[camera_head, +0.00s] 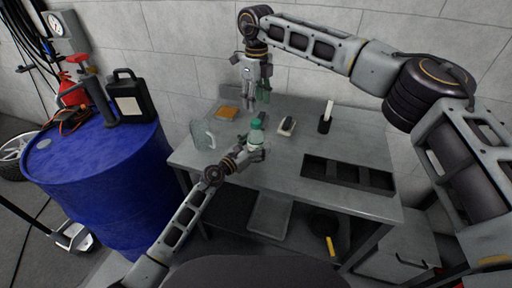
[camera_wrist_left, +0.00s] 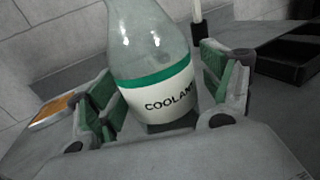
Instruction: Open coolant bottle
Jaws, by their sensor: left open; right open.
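The coolant bottle (camera_head: 255,139) stands on the grey workbench (camera_head: 330,146); its green cap (camera_head: 256,124) sits on top. In the left wrist view the clear bottle (camera_wrist_left: 150,45) has a white COOLANT label with a green band, and its top is out of frame. My left gripper (camera_head: 250,153) is open low at the bottle; in its wrist view the green-padded fingers (camera_wrist_left: 162,100) stand on either side of it. Contact with the bottle cannot be told. My right gripper (camera_head: 262,100) is open and empty, pointing down above the back of the bench, behind the bottle.
A clear glass mug (camera_head: 203,135) stands left of the bottle and an orange pad (camera_head: 227,112) lies behind it. Right of the bottle are a small block-like item (camera_head: 287,126), a dark holder with a white stick (camera_head: 326,118) and a black divided tray (camera_head: 348,175). A blue drum (camera_head: 105,190) stands left.

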